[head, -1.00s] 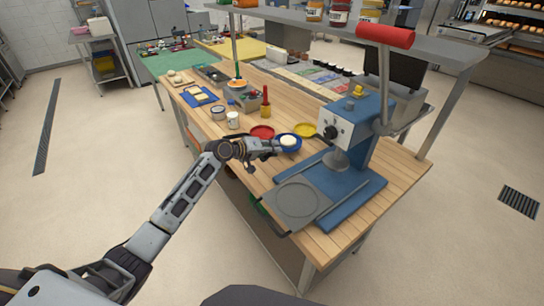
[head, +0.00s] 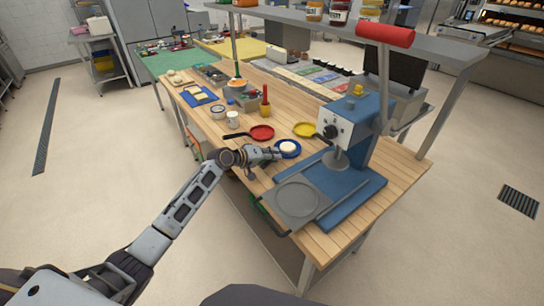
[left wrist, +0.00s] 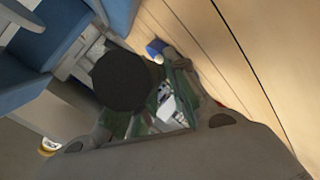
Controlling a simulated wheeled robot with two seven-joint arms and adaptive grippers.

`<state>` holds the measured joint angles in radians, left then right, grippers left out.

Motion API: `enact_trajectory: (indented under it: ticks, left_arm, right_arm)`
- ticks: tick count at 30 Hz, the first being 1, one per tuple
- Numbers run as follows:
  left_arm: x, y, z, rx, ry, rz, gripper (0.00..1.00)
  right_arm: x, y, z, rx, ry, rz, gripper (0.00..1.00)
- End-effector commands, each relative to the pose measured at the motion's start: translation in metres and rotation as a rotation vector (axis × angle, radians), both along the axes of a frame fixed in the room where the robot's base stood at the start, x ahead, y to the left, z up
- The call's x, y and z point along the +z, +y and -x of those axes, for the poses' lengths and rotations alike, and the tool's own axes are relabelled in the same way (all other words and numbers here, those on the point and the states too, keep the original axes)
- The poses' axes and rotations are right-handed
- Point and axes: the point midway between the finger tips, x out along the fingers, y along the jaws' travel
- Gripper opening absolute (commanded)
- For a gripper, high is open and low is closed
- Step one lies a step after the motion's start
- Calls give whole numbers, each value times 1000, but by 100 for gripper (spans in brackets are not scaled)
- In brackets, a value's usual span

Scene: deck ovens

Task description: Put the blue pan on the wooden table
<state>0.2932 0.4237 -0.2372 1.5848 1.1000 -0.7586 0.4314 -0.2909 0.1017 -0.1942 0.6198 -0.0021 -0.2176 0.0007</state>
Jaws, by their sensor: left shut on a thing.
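The blue pan (head: 280,154), with a round white item (head: 287,147) in it, shows in the head view at the near-middle part of the wooden table (head: 335,240). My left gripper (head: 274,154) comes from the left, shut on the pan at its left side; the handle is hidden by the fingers. I cannot tell whether the pan touches the tabletop or hangs just above it. In the left wrist view a dark many-sided shape (left wrist: 120,78) covers the middle; I cannot tell what it is. My right gripper is out of view.
A red pan (head: 262,132) and a yellow pan (head: 305,129) lie just behind the blue one. A blue press (head: 352,122) with a grey round plate (head: 296,200) stands to the right. A white cup (head: 233,119) stands to the left. Bare wood lies along the front right edge.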

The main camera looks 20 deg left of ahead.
Motion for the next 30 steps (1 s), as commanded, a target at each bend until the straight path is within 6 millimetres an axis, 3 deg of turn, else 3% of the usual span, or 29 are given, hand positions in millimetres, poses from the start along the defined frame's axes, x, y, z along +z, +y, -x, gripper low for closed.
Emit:
enact_trajectory:
  ticks: [4,5,9,23,30]
  left_arm:
    - [-1,0,0,1,-2,1,0]
    - [-2,0,0,0,0,0,19]
    - [-2,0,0,0,0,0,37]
    - [1,0,0,0,0,0,38]
    - [5,9,10,2,0,0,38]
  right_arm:
    - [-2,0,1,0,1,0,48]
    - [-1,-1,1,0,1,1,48]
    - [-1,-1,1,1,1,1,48]
    - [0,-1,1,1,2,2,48]
    - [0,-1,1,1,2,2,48]
